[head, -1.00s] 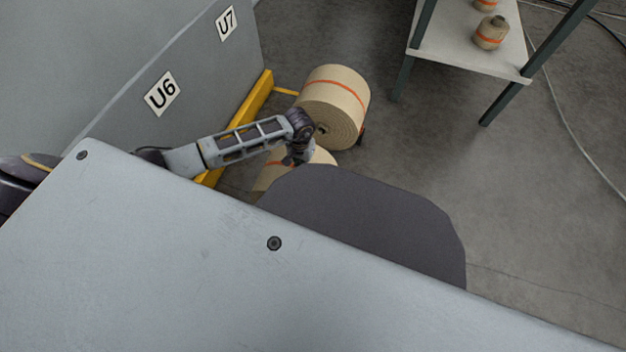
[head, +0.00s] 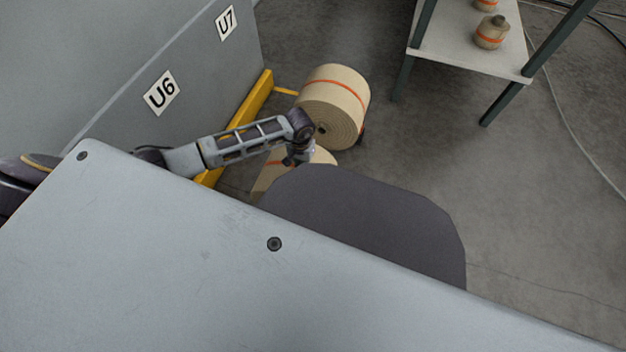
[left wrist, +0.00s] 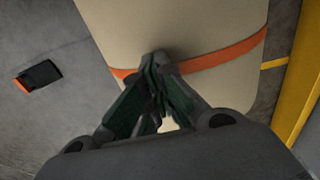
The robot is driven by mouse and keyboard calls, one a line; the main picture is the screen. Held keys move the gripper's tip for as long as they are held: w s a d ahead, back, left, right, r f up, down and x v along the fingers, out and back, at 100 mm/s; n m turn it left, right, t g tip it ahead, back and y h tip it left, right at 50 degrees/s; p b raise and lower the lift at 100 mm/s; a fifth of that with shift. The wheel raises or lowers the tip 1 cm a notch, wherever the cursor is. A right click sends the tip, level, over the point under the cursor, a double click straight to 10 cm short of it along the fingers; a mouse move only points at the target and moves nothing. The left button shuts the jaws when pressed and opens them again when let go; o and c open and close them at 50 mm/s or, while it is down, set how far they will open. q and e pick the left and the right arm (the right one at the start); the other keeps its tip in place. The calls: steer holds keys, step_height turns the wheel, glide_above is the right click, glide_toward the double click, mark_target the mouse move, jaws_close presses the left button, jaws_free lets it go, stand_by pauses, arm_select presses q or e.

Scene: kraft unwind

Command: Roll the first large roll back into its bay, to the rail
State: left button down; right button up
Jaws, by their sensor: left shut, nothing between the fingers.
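Two large kraft rolls with orange bands lie on the floor by the yellow rail (head: 257,97). The farther roll (head: 343,90) lies whole in view, its wound end toward me. The nearer roll (head: 268,176) is mostly hidden behind my arm and my own body. My left arm reaches in from the left over the nearer roll; its fingers are hidden in the head view. In the left wrist view my left gripper (left wrist: 158,65) is shut and empty, its tips at the orange band of a roll (left wrist: 205,30). I cannot tell whether they touch it. My right gripper is out of view.
A grey machine wall with U6 (head: 161,93) and U7 (head: 226,23) signs stands at left. A shelf table (head: 450,52) with small banded spools (head: 491,32) stands at the upper right. A dark orange-edged object (left wrist: 38,76) lies on the floor. Open floor stretches right.

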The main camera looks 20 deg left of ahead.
arm_select(q)
steer(key=shift+a, duration=0.2)
steer(key=shift+s+a+f, duration=0.1)
steer(key=shift+a, duration=1)
steer(key=shift+s+a, duration=0.1)
steer(key=shift+a, duration=0.05)
steer(key=shift+s+a, duration=0.1)
steer(key=shift+a, duration=1.1)
steer(key=shift+s+a, duration=0.1)
steer(key=shift+a, duration=0.8)
